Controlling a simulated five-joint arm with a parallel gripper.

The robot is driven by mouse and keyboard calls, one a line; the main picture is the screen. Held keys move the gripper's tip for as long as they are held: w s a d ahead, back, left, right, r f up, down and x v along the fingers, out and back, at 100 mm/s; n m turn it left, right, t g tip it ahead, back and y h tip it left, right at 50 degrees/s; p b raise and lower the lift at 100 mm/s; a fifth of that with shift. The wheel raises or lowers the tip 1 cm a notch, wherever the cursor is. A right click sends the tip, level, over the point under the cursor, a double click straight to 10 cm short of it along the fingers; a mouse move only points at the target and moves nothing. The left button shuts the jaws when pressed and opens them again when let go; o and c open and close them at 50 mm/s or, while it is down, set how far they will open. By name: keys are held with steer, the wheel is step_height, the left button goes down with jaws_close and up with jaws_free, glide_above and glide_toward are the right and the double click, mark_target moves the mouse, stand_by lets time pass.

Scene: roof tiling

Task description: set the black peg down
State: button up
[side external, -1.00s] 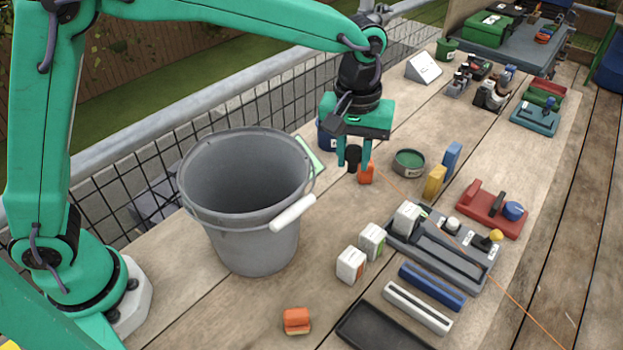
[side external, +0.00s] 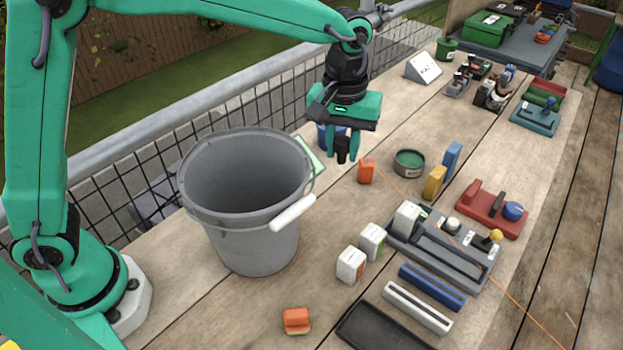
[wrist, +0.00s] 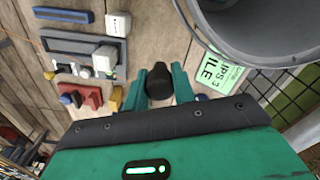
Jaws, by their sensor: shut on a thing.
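The black peg (side external: 342,147) is between the two fingers of my gripper (side external: 342,157), behind the grey bucket's right rim in the side view. My gripper is shut on it and points down over the boards. In the wrist view the peg's dark round end (wrist: 159,83) shows between the green fingertips of my gripper (wrist: 160,85). The side view does not clearly show whether the peg's lower end touches the boards.
A grey bucket (side external: 250,235) stands to the left, close to my gripper. A green printed card (side external: 313,155) lies beside it. A grey tray (side external: 470,262) holds several parts.

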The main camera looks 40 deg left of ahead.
steer(key=s+a+m, duration=0.3)
steer(key=a+m, duration=0.1)
steer(key=a, duration=1.6)
steer(key=shift+a, duration=0.15)
steer(key=shift+w+r, duration=0.1)
steer(key=w+d+f, duration=0.3)
steer(key=w+d, duration=0.1)
steer(key=w, duration=0.3)
steer(key=w+d+f+m, duration=0.1)
steer(key=w+d+f, duration=0.2)
steer(key=w, duration=0.4)
steer(key=w+d+f, duration=0.4)
steer(key=w+d, duration=0.1)
steer(key=w, duration=0.2)
steer(key=shift+w+d, duration=0.3)
steer(key=shift+d, duration=0.1)
steer(key=shift+f, duration=0.15)
steer(key=shift+f, duration=3.9)
